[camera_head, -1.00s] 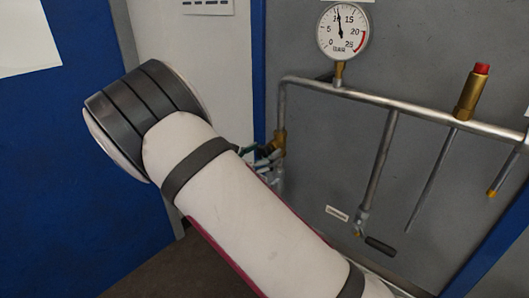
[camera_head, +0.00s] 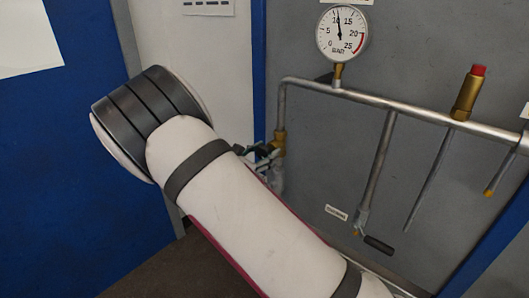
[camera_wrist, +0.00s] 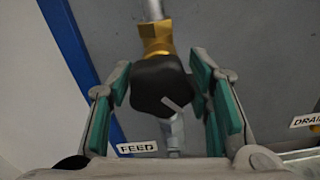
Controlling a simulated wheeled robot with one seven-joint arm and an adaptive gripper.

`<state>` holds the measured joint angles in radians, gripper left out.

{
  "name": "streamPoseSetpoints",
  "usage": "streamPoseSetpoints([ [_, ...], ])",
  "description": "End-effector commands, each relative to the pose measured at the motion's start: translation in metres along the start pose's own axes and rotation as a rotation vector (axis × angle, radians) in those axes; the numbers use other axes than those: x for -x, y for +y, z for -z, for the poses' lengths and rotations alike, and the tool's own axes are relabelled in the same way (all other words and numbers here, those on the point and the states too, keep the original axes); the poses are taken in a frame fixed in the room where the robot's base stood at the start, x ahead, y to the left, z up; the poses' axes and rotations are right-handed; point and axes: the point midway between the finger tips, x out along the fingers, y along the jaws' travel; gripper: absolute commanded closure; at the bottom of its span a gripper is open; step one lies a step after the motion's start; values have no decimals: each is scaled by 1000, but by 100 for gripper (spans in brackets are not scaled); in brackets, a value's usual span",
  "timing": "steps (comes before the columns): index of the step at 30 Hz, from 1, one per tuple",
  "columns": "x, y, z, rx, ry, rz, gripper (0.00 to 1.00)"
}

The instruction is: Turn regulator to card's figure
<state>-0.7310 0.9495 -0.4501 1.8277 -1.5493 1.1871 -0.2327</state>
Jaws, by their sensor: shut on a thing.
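The regulator has a dark, lobed knob (camera_wrist: 162,84) with a pale mark line, below a brass fitting (camera_wrist: 155,38) in the wrist view. My gripper (camera_wrist: 164,78) has its green-padded fingers on both sides of this knob and is shut on it. A white card edge (camera_head: 347,1) above the gauge is cut off, so no figure shows.
A grey pipe (camera_head: 420,112) runs right across the panel. A hanging branch with a black-handled valve (camera_head: 379,245) and a red-capped brass fitting (camera_head: 467,95) are on it. FEED (camera_wrist: 137,147) and DRAIN (camera_wrist: 306,120) labels flank the wrist view. A blue post (camera_wrist: 75,60) stands left.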

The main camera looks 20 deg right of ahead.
Motion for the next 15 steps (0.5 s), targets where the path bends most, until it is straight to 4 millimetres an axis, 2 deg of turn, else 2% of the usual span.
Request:
streamPoseSetpoints([
  [11, 0, -1, 0, -40, -1, 2, 82],
  [12, 0, -1, 0, -40, -1, 2, 48],
  [14, 0, -1, 0, -40, -1, 2, 34],
  [15, 0, -1, 0, -40, -1, 2, 34],
])
